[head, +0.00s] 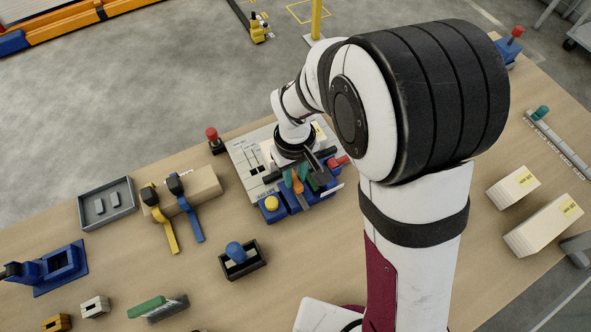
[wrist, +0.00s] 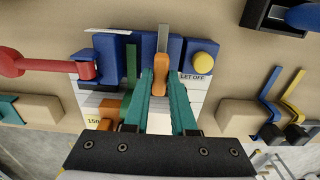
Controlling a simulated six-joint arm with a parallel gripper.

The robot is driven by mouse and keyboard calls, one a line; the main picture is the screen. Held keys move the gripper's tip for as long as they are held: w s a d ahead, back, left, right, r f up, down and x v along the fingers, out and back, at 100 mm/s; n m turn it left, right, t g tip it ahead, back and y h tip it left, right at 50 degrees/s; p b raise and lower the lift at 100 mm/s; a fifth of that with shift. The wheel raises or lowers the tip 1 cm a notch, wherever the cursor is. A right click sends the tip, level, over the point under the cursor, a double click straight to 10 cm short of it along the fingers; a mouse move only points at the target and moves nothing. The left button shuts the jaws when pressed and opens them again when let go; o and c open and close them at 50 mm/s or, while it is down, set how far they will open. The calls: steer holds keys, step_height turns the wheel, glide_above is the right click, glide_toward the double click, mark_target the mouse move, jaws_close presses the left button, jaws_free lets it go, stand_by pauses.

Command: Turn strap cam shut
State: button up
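An orange lever (wrist: 160,80) sits at the middle of a blue fixture (wrist: 110,46), with a narrow grey strip (wrist: 163,38) running beyond it. It also shows in the head view (head: 297,186). My gripper (wrist: 161,82) has its two teal fingers close against both sides of the lever, with no clear gap. My gripper points down over the panel in the head view. The fixture carries a yellow knob (wrist: 205,62) at the right, near a "LET OFF" label, and a red handle (wrist: 40,64) at the left. The lever's base is partly hidden.
A dark tray with a blue knob (head: 237,252) stands in front. A grey tray (head: 107,228) is further left. White stacks (head: 512,187) are at the right.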

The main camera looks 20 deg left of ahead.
jaws_close()
steer(key=n, duration=0.8)
steer(key=shift+n, duration=0.3)
steer(key=n, duration=0.4)
steer(key=shift+n, duration=0.3)
steer(key=n, duration=0.4)
steer(key=shift+n, duration=0.3)
steer(key=o, duration=0.6)
jaws_free()
steer(key=shift+c, duration=0.2)
steer(key=shift+r, duration=0.1)
